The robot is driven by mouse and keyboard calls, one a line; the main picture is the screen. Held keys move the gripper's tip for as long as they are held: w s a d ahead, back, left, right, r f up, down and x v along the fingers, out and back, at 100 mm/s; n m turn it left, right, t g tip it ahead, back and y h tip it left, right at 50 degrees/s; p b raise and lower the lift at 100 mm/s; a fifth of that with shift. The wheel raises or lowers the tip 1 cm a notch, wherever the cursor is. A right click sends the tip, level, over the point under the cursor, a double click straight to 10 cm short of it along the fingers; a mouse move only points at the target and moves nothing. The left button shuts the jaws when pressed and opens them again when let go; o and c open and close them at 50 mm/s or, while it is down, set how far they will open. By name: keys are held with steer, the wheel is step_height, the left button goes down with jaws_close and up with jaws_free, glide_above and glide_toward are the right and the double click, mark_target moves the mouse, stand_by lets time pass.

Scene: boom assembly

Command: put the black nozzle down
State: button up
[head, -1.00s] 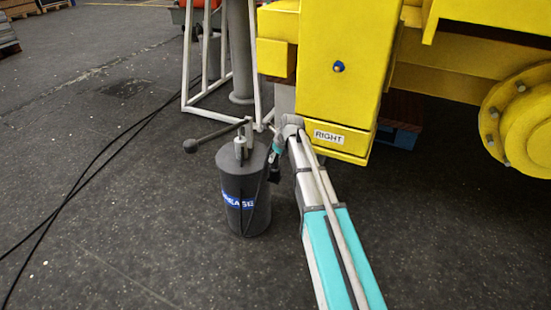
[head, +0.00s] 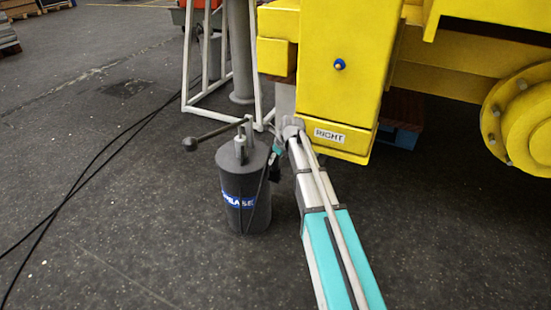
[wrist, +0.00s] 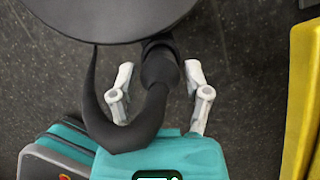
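The black nozzle (wrist: 160,68) is in the wrist view, beside the rim of a dark round drum top. Its thick black hose (wrist: 128,135) curves below it and up to the left. My gripper (wrist: 157,78) has its two pale fingers on either side of the nozzle, with visible gaps to both, so it looks open. In the head view my gripper (head: 276,152) is small, at the right side of the grey grease drum (head: 242,185). The nozzle is too small and dark there to make out clearly.
The drum has a pump lever with a ball end (head: 190,144) reaching left. A yellow machine post (head: 345,70) marked RIGHT stands close to the right of my arm. A white frame (head: 190,70) stands behind. Black cables lie on open floor to the left.

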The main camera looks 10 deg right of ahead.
steer(key=shift+o, duration=0.2)
steer(key=shift+r, duration=0.2)
steer(key=shift+r+p, duration=0.7)
steer(key=shift+p, duration=0.15)
steer(key=p+v, duration=1)
steer(key=v, duration=0.1)
steer(key=shift+s+r+p, duration=0.15)
steer(key=shift+r+p, duration=0.05)
steer(key=shift+p, duration=0.1)
steer(key=shift+d, duration=0.15)
steer(key=s+a+n+g+h, duration=0.1)
steer(key=s+n, duration=1.1)
steer(key=n, duration=0.2)
steer(key=s+a+f+n+g+h, duration=0.1)
steer(key=s+a+n+g, duration=0.1)
steer(key=s+n, duration=1.1)
steer(key=shift+f+n+g+h, duration=0.25)
steer(key=shift+n+g+h, duration=0.05)
steer(key=shift+n, duration=0.6)
steer(key=shift+r, duration=0.1)
